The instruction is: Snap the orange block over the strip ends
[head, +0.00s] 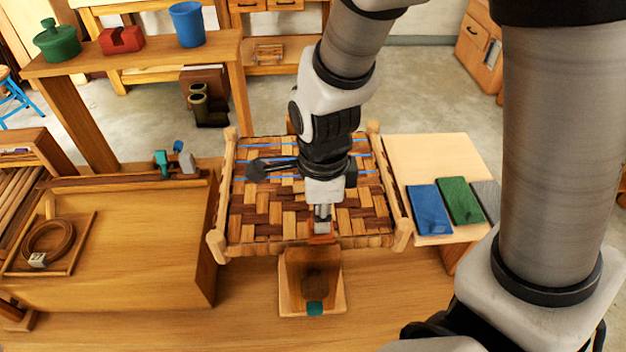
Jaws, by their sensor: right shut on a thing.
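The woven bark seat (250,215) lies in a wooden frame at the middle of the head view, with brown and tan strips crossing. My right gripper (322,224) points down at the seat's front edge. It is shut on the orange block (320,239), of which only a small part shows below the fingers. The block is at the front rail, among the strips there. Whether it touches the rail or the strip ends cannot be told, as the gripper hides much of that spot. My left gripper is not in view.
An open wooden box (290,300) stands in front of the seat. A coil (48,240) sits in a tray at left. Blue lines cross the seat's back part.

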